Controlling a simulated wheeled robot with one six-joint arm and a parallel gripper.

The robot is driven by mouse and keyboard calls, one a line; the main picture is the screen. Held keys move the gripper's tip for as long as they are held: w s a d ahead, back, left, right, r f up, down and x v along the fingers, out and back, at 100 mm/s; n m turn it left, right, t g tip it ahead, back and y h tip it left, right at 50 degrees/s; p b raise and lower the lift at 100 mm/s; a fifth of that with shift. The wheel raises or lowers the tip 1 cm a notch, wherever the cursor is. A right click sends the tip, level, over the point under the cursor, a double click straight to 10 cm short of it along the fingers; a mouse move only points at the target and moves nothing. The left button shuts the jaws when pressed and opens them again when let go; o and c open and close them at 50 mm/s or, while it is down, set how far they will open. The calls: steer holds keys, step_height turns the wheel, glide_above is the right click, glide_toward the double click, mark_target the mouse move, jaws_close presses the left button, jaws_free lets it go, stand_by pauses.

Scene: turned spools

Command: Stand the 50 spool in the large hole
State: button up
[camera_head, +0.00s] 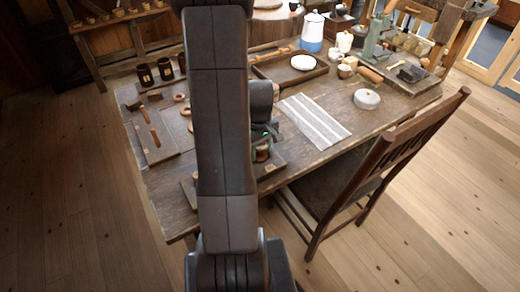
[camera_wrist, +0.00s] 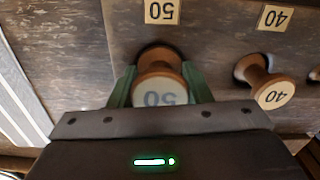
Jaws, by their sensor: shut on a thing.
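The 50 spool (camera_wrist: 160,92) is light wood with "50" on its pale end face. My gripper (camera_wrist: 160,88) is shut on it, one green finger on each side. In the wrist view the spool is in front of a dark round hole (camera_wrist: 157,52) by the "50" label (camera_wrist: 162,11); how far it is inside the hole, I cannot tell. The 40 spool (camera_wrist: 265,82) stands to the right, by the "40" label (camera_wrist: 273,17), clear of my fingers. In the head view my arm hides most of the board (camera_head: 270,172) and gripper.
Another spool (camera_wrist: 315,74) shows partly at the wrist view's right edge. A striped cloth (camera_head: 313,118) lies on the table to the right, with a round white lidded thing (camera_head: 367,98) beyond. A chair (camera_head: 375,165) stands at the table's front edge. Dark cups (camera_head: 145,76) stand at the left.

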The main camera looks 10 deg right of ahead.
steer(key=shift+s+f, duration=0.2)
steer(key=shift+f, duration=0.1)
